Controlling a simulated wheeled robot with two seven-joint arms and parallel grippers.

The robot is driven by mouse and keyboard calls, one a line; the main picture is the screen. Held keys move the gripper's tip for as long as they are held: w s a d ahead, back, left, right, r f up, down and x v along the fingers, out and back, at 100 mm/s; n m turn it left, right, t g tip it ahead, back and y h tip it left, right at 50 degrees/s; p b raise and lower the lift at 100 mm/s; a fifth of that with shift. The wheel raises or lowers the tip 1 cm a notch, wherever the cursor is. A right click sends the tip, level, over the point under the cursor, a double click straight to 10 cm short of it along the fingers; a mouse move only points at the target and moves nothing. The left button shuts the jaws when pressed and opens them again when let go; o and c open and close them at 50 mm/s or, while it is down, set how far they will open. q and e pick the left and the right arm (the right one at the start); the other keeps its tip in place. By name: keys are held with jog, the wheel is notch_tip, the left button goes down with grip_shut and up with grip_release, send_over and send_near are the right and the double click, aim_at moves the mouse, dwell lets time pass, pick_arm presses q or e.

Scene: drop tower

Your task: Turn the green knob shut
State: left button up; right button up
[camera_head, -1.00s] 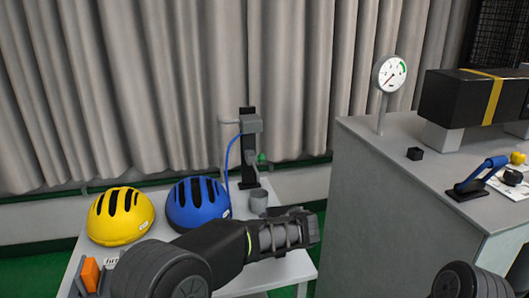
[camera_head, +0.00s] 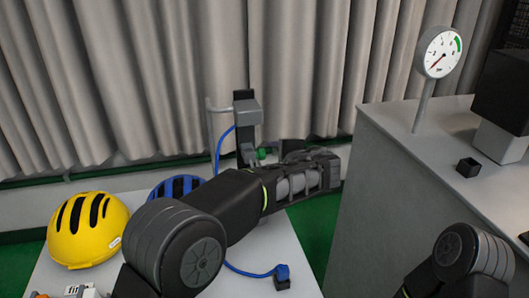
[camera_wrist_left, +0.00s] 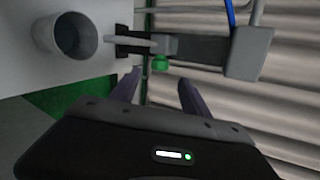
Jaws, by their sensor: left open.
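The green knob (camera_head: 262,153) sits low on the dark upright stand with a grey head (camera_head: 244,112) at the back of the white table. In the left wrist view the knob (camera_wrist_left: 161,62) is just beyond and between the two fingers of my left gripper (camera_wrist_left: 158,92). The gripper is open and empty, and I see no contact with the knob. In the head view my left arm reaches across the table and mostly hides the gripper (camera_head: 292,149). My right gripper is out of view.
A yellow helmet (camera_head: 85,230) and a partly hidden blue helmet (camera_head: 176,186) are on the table (camera_head: 290,235). A grey cup (camera_wrist_left: 65,36) stands near the stand. A blue hose (camera_head: 218,150) runs beside the stand. A gauge (camera_head: 438,52) stands on the grey bench (camera_head: 400,150).

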aim_at(264, 154)
pick_arm(q)
jog(key=shift+p+x, duration=0.85)
jog(key=shift+x, duration=3.15)
jog(key=shift+s, duration=0.1)
grip_shut()
